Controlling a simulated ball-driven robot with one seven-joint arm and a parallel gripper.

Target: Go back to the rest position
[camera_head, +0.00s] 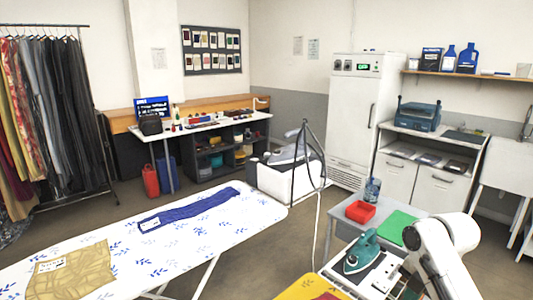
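My white arm (446,252) rises at the lower right, bent, in front of the small grey side table (340,228). Its end runs down toward the bottom edge, and I cannot make out my gripper's fingers in this view. A teal iron (361,251) stands on a white surface just left of my arm. A red tray (360,211), a green mat (394,227) and a clear blue container (373,189) are on the side table.
A long ironing board (190,238) with folded blue cloth (190,210) and tan cloth (72,273) fills the left foreground. A white steam station (285,178) with a dark stand is behind it. Open floor (265,255) lies between board and side table.

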